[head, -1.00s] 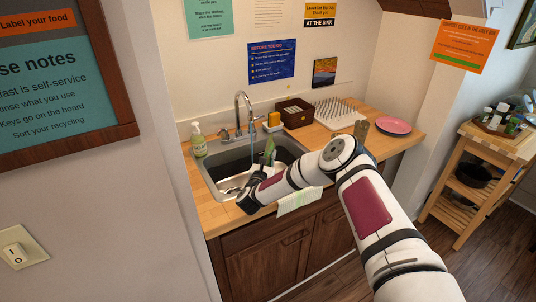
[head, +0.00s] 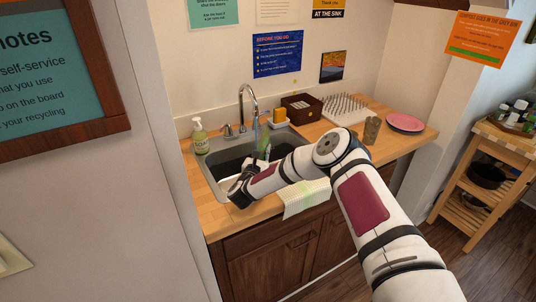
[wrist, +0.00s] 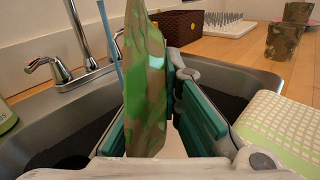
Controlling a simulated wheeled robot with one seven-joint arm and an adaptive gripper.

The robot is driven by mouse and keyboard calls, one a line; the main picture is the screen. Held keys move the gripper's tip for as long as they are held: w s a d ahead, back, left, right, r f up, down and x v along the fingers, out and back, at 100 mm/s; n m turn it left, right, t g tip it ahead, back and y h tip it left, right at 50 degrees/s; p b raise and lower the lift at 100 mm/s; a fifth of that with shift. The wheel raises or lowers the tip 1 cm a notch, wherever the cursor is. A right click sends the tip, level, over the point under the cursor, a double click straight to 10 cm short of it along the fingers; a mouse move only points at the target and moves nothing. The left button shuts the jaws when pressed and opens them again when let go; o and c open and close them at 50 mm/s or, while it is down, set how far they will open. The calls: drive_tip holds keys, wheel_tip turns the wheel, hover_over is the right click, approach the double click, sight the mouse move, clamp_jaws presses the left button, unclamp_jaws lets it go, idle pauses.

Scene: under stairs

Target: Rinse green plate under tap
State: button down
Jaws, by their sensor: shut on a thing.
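A green and brown mottled plate (wrist: 146,85) stands on edge in my gripper (wrist: 156,118), between its teal finger pads in the wrist view. In the head view the plate (head: 267,152) is a small green sliver over the sink (head: 217,159), partly hidden by my arm. My gripper (head: 256,172) is shut on it. The tap (head: 248,100) arches over the basin behind the plate. A thin blue stream runs down from the tap. In the wrist view it passes at the plate's left edge; I cannot tell whether it touches.
A soap bottle (head: 200,137) stands left of the sink. A brown box (head: 300,108), a spiked drying rack (head: 345,109), a mottled cup (head: 371,131) and a pink plate (head: 405,123) stand to the right. A checked towel (head: 306,198) hangs over the front edge.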

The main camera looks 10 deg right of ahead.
drive_tip(key=w+a+f+b, duration=0.1)
drive_tip(key=w+a+b, duration=0.3)
drive_tip(key=w+b, duration=0.1)
drive_tip(key=shift+w+a+f, duration=0.15)
drive_tip(key=shift+w+f, duration=0.1)
drive_tip(key=shift+w, duration=0.6)
drive_tip(key=shift+w+d, duration=0.1)
drive_tip(key=shift+d, duration=0.1)
drive_tip(key=shift+w+d, duration=0.25)
drive_tip(key=shift+d, duration=0.05)
idle(0.3)
drive_tip(key=shift+s+a+p, duration=0.3)
drive_tip(key=shift+s+a, duration=0.05)
drive_tip(key=shift+a, duration=0.15)
drive_tip(key=shift+w+d, duration=0.1)
drive_tip(key=shift+d, duration=0.05)
idle(0.4)
drive_tip(key=shift+w+d, duration=0.25)
drive_tip(key=shift+d, duration=0.1)
drive_tip(key=shift+s+a, duration=0.15)
